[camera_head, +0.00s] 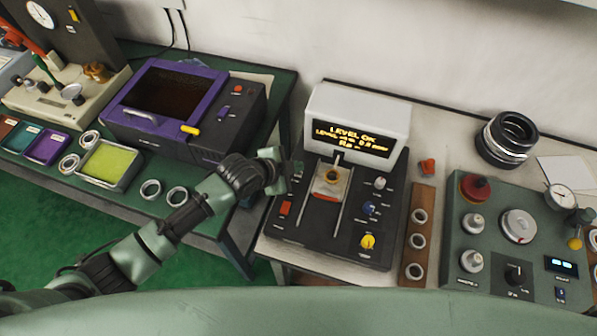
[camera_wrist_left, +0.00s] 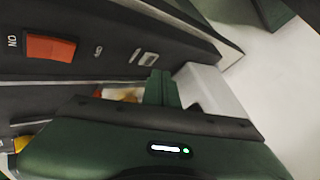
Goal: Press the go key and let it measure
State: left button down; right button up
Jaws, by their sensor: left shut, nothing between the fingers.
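The measuring instrument (camera_head: 330,232) stands on the bench with a lit display (camera_head: 345,138) whose first line reads "LEVEL OK". A bearing ring (camera_head: 331,177) sits on its stage below the head. My left gripper (camera_head: 297,170) is shut and empty over the left side of the panel. In the left wrist view its green fingertips (camera_wrist_left: 161,80) point at the panel close to a small pale-framed marking or key (camera_wrist_left: 148,58), beside a "GO" label (camera_wrist_left: 98,50). I cannot tell whether they touch. The red ON switch (camera_head: 285,208) also shows in the left wrist view (camera_wrist_left: 50,48).
White, blue and yellow knobs (camera_head: 368,242) line the panel's right side. A brown strip (camera_head: 417,252) with several rings stands beside it, then a green instrument (camera_head: 490,235). A purple-fronted box (camera_head: 220,100) and loose rings (camera_head: 150,189) are on the left bench.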

aim_at(296, 175)
pick_arm(q)
jog(key=shift+f, duration=0.1)
jog(key=shift+f, duration=0.3)
jog(key=shift+f+b, duration=0.3)
jog(key=shift+f, duration=0.05)
dwell(0.9)
jog(key=shift+r+p, duration=0.75)
jog(key=shift+p, duration=0.05)
notch_tip(296, 175, up, 5)
jog(key=p, duration=0.5)
jog(key=shift+r, duration=0.1)
